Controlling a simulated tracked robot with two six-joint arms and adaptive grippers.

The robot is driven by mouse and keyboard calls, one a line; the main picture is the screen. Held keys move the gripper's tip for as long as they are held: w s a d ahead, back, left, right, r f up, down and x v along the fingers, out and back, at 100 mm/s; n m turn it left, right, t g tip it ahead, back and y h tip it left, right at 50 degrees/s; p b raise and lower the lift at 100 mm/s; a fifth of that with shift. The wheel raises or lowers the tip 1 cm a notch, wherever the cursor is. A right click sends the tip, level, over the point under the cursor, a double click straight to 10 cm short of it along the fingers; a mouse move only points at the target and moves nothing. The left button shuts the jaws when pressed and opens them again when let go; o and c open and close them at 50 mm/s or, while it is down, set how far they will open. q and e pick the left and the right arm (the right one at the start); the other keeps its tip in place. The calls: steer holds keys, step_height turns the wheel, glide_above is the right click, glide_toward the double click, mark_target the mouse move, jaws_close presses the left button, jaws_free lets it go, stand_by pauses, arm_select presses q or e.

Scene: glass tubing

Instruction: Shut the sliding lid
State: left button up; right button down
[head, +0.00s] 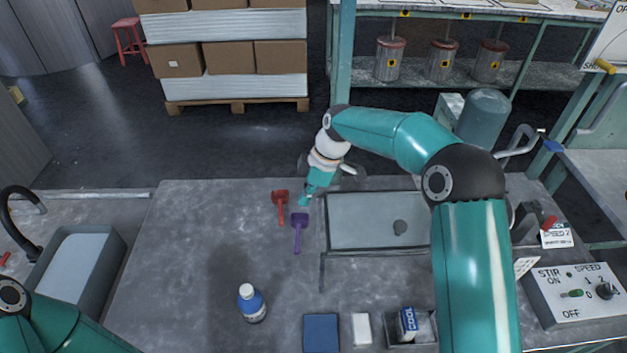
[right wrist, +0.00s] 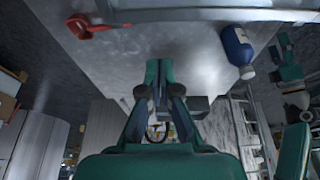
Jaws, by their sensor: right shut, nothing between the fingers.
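A pale grey rectangular panel (head: 362,222) with a dark rim is set in the bench at centre right in the head view. It looks like the sliding lid or its tray; I cannot tell how far it is open. My right gripper (head: 305,199) points down just left of the panel's upper left corner, apart from the knob. Its fingers (right wrist: 158,72) are shut and empty in the right wrist view. My left gripper is out of the head view; only part of that arm shows.
A red scoop (head: 281,205) and a purple scoop (head: 299,231) lie beside my right gripper. A blue bottle (head: 252,304) stands nearer the front. A blue block (head: 320,333), a white block (head: 362,328) and a switch box (head: 575,294) line the front.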

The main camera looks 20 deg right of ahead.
mark_target(363, 204)
steer(key=d, duration=0.1)
steer(key=d+f, duration=0.1)
steer(key=s+d+p, duration=0.1)
steer(key=shift+d+f, duration=0.15)
steer(key=shift+f, duration=0.1)
steer(key=s+d, duration=0.1)
steer(key=d, duration=0.2)
steer(key=s+d+b, duration=0.1)
steer(key=d, duration=0.3)
steer(key=s+d+b, duration=0.1)
steer(key=d, duration=0.2)
steer(key=shift+d, duration=0.35)
steer(key=s+d, duration=0.1)
steer(key=d, duration=0.3)
steer(key=s+d, duration=0.1)
steer(key=d, duration=0.3)
steer(key=s+d, duration=0.1)
steer(key=d, duration=0.3)
steer(key=shift+s+d, duration=0.3)
steer(key=shift+s, duration=0.1)
steer(key=shift+d+r, duration=0.1)
steer(key=shift+d, duration=0.2)
steer(key=shift+d, duration=0.1)
